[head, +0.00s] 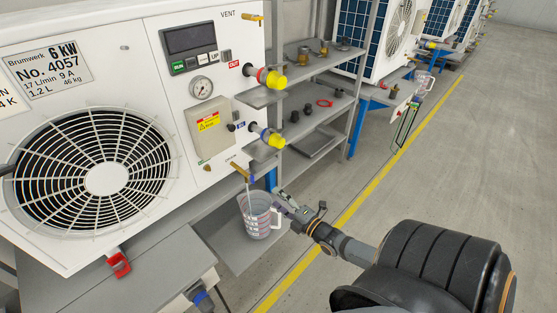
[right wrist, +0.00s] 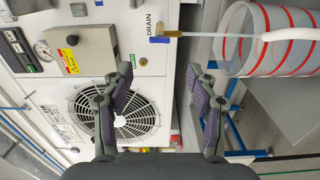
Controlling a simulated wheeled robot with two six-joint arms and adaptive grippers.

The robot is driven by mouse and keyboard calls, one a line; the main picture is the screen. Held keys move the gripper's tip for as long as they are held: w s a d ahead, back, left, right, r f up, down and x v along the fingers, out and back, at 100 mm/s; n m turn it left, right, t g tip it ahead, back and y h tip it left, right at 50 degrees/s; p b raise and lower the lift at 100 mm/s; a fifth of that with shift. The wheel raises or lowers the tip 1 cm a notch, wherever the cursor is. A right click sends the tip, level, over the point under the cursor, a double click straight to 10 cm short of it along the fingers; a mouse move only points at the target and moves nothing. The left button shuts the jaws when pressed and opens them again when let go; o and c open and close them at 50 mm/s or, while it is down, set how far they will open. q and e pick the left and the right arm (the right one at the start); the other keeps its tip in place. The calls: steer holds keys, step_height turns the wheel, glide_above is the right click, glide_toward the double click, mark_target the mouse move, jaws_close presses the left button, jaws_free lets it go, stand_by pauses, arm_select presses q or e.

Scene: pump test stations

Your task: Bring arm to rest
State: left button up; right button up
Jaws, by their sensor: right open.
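My right gripper (head: 284,202) is beside the right side of a clear measuring jug (head: 257,222) in the head view. In the right wrist view its two fingers (right wrist: 158,90) are spread with nothing between them. The jug, with red rings and a white handle, also shows in that view (right wrist: 275,45). It stands on a grey shelf (head: 228,250) under the brass drain valve (head: 240,170). A pale strand, tube or liquid, runs from the valve into the jug. I cannot tell whether gripper and jug touch. My left gripper does not show.
A white pump unit (head: 150,45) with a fan grille fills the left. A rack (head: 318,95) with small parts stands behind the jug. Yellow-capped ports (head: 272,138) stick out above it. Open grey floor (head: 470,150) lies right of a yellow line.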

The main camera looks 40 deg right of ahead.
steer(key=s+d+f+m+g+h+p, duration=0.1)
steer(key=s+f+m+g+p, duration=0.35)
steer(key=f, duration=0.55)
steer(key=s+d+f+m+g+h+p, duration=0.1)
steer(key=s+d+f+m+g+h, duration=0.15)
steer(key=s+f+m, duration=0.55)
steer(key=s+a+f+m+g+p, duration=0.1)
steer(key=s+a+f+m+g, duration=0.1)
steer(key=s, duration=0.6)
steer(key=s+a+f+m+g+y+p, duration=0.1)
steer(key=s+a+f+m+g+p, duration=0.1)
steer(key=s+a+f+g, duration=0.2)
steer(key=s+a+f+m+g+p, duration=0.1)
steer(key=s+a+f+m+g, duration=0.1)
steer(key=s+a+f, duration=0.5)
steer(key=s+f+g, duration=0.1)
steer(key=s, duration=0.4)
steer(key=shift+f+g+p, duration=0.25)
steer(key=shift+g+p, duration=0.05)
steer(key=shift+g, duration=0.1)
steer(key=shift+y, duration=0.25)
